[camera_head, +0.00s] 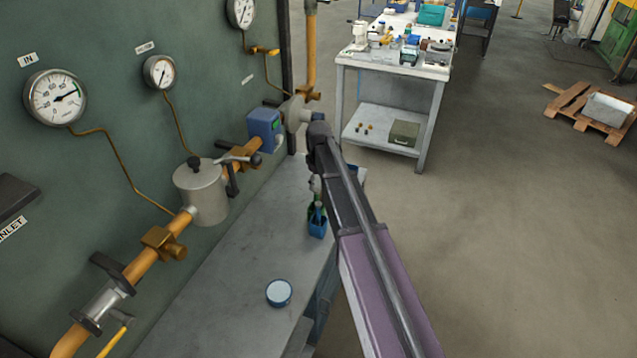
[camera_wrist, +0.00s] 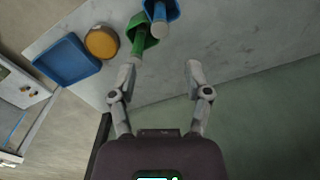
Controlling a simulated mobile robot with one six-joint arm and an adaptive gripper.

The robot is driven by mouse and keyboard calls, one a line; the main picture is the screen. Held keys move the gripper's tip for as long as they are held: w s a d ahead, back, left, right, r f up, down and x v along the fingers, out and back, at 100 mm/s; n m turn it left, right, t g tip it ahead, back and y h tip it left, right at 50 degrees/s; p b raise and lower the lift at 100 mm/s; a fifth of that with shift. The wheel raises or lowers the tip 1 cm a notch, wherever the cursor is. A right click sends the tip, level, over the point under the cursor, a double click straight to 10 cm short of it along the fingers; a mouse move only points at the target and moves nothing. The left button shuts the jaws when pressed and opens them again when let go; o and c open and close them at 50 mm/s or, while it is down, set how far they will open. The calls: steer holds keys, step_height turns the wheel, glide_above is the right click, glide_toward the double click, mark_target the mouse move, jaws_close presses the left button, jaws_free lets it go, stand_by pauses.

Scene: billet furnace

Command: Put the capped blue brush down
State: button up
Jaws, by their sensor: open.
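My gripper (camera_wrist: 161,66) is open in the wrist view, with nothing between its fingers but bare bench. A blue brush (camera_wrist: 160,14) stands in a blue holder (camera_wrist: 173,10) at the top of that view, beyond the fingertips and apart from them. Its near end looks pale and rounded; I cannot tell whether that is a cap. In the head view the blue holder (camera_head: 317,229) stands on the grey bench (camera_head: 225,282). My arm hides most of the gripper there.
A green holder (camera_wrist: 148,36) with a green-handled tool stands beside the blue one, near the left fingertip. An orange round lid (camera_wrist: 101,42) and a blue tray (camera_wrist: 67,60) lie further left. A blue-rimmed tin (camera_head: 279,293) stands on open bench. Pipes and valves (camera_head: 203,190) line the wall.

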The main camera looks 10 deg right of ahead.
steer(key=shift+s, duration=0.1)
stand_by(0.3)
steer(key=s+m, duration=0.6)
steer(key=s, duration=1.8)
steer(key=shift+m, duration=0.4)
steer(key=shift+o, duration=0.5)
steer(key=n, duration=0.7)
glide_above(318, 203)
steer(key=shift+s+f, duration=0.1)
step_height(318, 203, down, 8)
steer(key=b, duration=0.8)
steer(key=shift+f+b, duration=0.25)
steer(key=shift+b, duration=0.1)
